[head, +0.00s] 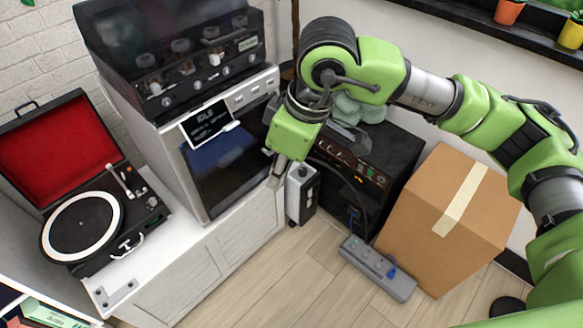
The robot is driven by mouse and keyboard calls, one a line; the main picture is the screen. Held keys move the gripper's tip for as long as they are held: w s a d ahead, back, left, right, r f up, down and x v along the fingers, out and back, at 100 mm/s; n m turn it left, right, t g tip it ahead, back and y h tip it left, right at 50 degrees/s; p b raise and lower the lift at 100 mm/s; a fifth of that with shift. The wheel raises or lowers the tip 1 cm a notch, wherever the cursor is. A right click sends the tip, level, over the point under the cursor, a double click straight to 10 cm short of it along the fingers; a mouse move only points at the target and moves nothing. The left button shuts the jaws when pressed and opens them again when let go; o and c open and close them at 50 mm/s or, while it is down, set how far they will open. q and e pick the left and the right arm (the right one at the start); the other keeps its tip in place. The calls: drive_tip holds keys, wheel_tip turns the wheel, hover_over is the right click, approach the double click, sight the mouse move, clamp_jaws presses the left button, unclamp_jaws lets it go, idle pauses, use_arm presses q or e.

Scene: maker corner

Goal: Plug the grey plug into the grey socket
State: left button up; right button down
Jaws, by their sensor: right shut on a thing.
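My right gripper (280,165) is shut beside the front right edge of the white cabinet unit, above a small grey box. It holds a small greyish piece, taken as the grey plug (277,172), mostly hidden by the fingers. A dark cord curves from near the gripper towards the black machine. A grey power strip (402,287) lies on the floor, with a blue plug (391,272) in or on it. The grey box (301,193) has a dark spot on its top. I cannot tell which outlet is the grey socket. My left gripper is not in view.
A cardboard box (420,225) stands right of the power strip. A black machine (385,150) stands behind it. The white cabinet (235,235) carries a record player (82,225) and an appliance with a screen (208,122). Wooden floor in front is clear.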

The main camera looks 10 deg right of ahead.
drive_tip(key=shift+w+a+f, duration=0.15)
drive_tip(key=shift+w+f, duration=0.05)
idle(0.3)
drive_tip(key=s+d+r+m+t+h, duration=0.1)
drive_tip(key=s+d+r+m, duration=0.5)
drive_tip(key=r, duration=0.4)
drive_tip(key=shift+d+m, duration=0.8)
drive_tip(key=shift+d, duration=0.2)
drive_tip(key=w+a+m+h, duration=0.1)
drive_tip(key=w+a+m, duration=0.3)
drive_tip(key=w+a, duration=0.4)
drive_tip(key=shift+a+m+t+h, duration=0.3)
drive_tip(key=shift+a+t, duration=0.1)
drive_tip(key=shift+a, duration=0.6)
drive_tip(key=s+d+f, duration=0.3)
drive_tip(key=d+f, duration=0.2)
drive_tip(key=d, duration=0.4)
drive_tip(key=s+d+f, duration=0.3)
drive_tip(key=d+f, duration=0.2)
drive_tip(key=d, duration=0.5)
